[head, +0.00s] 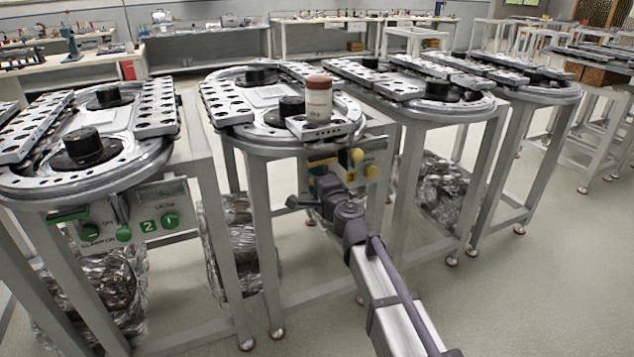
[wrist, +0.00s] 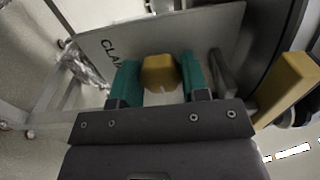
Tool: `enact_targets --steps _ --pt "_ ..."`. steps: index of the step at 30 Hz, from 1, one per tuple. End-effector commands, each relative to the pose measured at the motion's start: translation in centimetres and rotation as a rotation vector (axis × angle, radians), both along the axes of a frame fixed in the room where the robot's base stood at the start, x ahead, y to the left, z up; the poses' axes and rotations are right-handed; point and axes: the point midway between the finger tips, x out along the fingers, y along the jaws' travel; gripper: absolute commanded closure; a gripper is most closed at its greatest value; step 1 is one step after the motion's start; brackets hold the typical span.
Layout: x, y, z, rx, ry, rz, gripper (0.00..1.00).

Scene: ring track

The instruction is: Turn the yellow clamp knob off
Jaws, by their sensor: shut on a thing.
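The yellow clamp knob (wrist: 158,72) sits on a pale panel (wrist: 205,30) with partly visible "CLA" lettering. In the wrist view the teal fingers of my gripper (wrist: 158,84) stand one on each side of the knob and are shut on it. In the head view my gripper (head: 318,172) reaches the front panel below the second ring track (head: 228,118). There the held knob is hidden behind the gripper and wrist. I cannot read which way the knob is turned.
Two other yellow knobs, one upper (head: 357,155) and one lower (head: 372,172), are right of my gripper. A yellow block (wrist: 288,88) is close on the right in the wrist view. A red-capped container (head: 319,98) stands on the track. Metal table legs flank the arm.

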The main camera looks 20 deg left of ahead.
Motion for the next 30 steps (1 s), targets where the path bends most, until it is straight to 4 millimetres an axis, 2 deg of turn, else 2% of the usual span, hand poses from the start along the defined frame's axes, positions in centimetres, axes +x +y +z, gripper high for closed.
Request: enact_targets --steps 15,16,18,24,30 --pt "-0.06 -0.03 -0.04 -0.019 -0.018 0.000 0.82" --pt "-0.06 -0.03 -0.04 -0.019 -0.018 0.000 0.58" --pt "-0.06 -0.03 -0.04 -0.019 -0.018 0.000 0.51" --pt "-0.04 -0.02 -0.02 -0.018 -0.017 0.000 0.33" --pt "-0.04 -0.03 -0.02 -0.018 -0.016 0.000 0.33"
